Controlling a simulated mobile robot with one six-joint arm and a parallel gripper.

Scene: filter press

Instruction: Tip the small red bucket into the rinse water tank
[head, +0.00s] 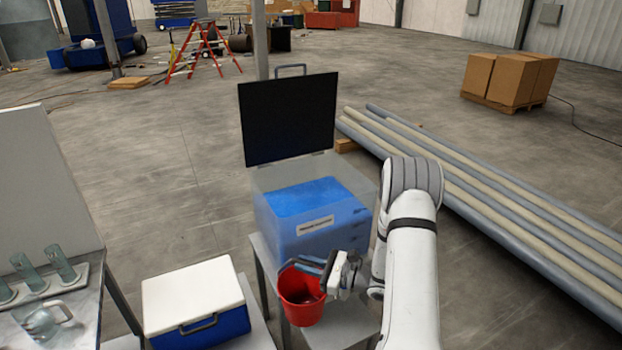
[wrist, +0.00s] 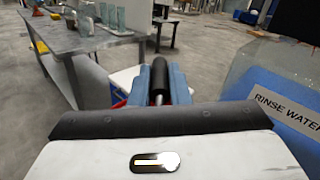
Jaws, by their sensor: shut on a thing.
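The small red bucket (head: 301,308) is in front of the rinse water tank, roughly upright, with its mouth facing up. What is inside it I cannot tell. My gripper (head: 328,270) is shut on the bucket's handle at its rim. In the wrist view the blue fingers of my gripper (wrist: 161,84) close around a dark cylindrical grip, and only a sliver of red shows. The rinse water tank (head: 345,236) is a clear box with blue water and a label. Its black lid (head: 288,118) stands open at the back. The tank's labelled side (wrist: 283,98) is at the right in the wrist view.
A blue cooler with a white lid (head: 192,290) stands left of the bucket. A table with glassware (head: 62,265) is further left. Long pipes (head: 480,195) lie on the floor to the right. Open floor lies behind the cooler.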

